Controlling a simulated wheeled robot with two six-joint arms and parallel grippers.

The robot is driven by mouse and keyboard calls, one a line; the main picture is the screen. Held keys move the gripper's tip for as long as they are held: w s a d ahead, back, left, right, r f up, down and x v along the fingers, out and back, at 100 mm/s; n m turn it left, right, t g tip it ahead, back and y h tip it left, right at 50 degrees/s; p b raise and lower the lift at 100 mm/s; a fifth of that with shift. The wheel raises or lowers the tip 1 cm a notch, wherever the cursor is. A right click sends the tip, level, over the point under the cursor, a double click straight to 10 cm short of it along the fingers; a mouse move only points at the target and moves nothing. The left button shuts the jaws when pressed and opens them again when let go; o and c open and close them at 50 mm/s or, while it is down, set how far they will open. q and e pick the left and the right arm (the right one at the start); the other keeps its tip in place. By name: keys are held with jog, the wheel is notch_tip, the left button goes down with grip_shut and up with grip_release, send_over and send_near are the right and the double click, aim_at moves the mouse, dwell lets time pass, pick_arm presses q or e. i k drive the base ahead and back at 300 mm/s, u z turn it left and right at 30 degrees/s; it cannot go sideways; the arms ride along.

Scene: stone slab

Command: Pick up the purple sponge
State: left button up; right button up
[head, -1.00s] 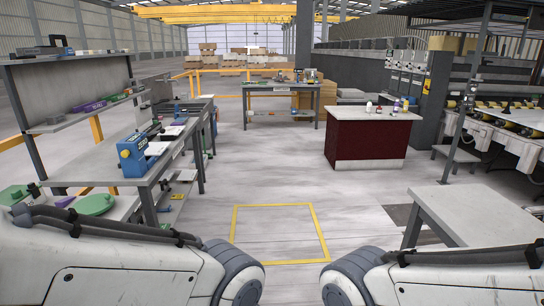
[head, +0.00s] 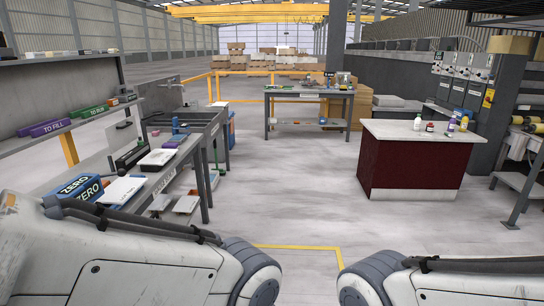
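I cannot make out a purple sponge for certain in the head view. A dark red counter with a pale slab top (head: 400,133) stands to the right of centre. On it are several small items, among them a white bottle (head: 418,124) and a small item with purple on it (head: 452,124), too small to tell what it is. My two arms come in at the lower left and lower right; both grippers are out of view.
A long workbench (head: 165,180) with a blue ZERO box (head: 80,188) runs along the left, below a shelf with a purple TO FILL bin (head: 50,128). A table (head: 309,92) stands farther back. Grey steps (head: 520,190) are at right. The middle floor is clear.

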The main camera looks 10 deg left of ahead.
aim_at(168, 145)
jog(key=u, duration=0.45)
jog(key=i, duration=1.85)
jog(key=u, duration=0.5)
jog(key=i, duration=0.35)
jog(key=u, duration=0.2)
